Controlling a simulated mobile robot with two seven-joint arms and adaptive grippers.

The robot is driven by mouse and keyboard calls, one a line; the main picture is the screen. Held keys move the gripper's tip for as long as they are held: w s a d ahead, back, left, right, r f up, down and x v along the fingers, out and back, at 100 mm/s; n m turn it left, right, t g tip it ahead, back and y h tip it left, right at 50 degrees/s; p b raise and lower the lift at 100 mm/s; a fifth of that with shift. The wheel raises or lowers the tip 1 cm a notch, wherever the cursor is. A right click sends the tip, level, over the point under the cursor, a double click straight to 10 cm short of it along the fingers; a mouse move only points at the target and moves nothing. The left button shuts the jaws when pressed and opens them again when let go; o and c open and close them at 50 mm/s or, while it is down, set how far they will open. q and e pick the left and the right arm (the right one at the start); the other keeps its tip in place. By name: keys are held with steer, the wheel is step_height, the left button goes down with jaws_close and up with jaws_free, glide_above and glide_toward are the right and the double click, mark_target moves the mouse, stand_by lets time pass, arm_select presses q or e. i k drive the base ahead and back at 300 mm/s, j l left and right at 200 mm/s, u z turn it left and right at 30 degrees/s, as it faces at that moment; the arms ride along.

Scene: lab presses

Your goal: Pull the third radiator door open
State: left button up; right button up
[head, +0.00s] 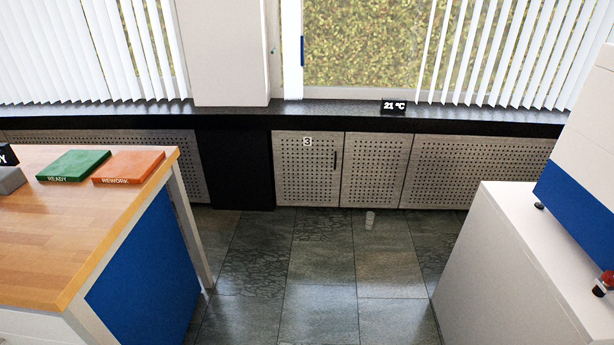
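The radiator door marked 3 (306,172) is a light perforated panel under the black window sill, near the middle of the head view. It looks closed, flush with the panels beside it. A dark vertical handle (334,161) sits near its right edge. Neither of my grippers shows in this view.
A wooden-topped bench (100,219) with a green READY mat (73,165) and an orange REWORK mat (129,167) stands at the left. A white cabinet (510,262) carrying a blue-and-white machine (580,172) stands at the right.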

mark_target(308, 164)
steer(key=i+l+z, duration=0.15)
steer(key=i, duration=0.55)
steer(key=i+z, duration=0.15)
steer(key=i, duration=0.55)
steer(key=i+j+z, duration=0.15)
steer(key=i, duration=0.55)
steer(key=i+j+z, duration=0.15)
steer(key=i, duration=0.55)
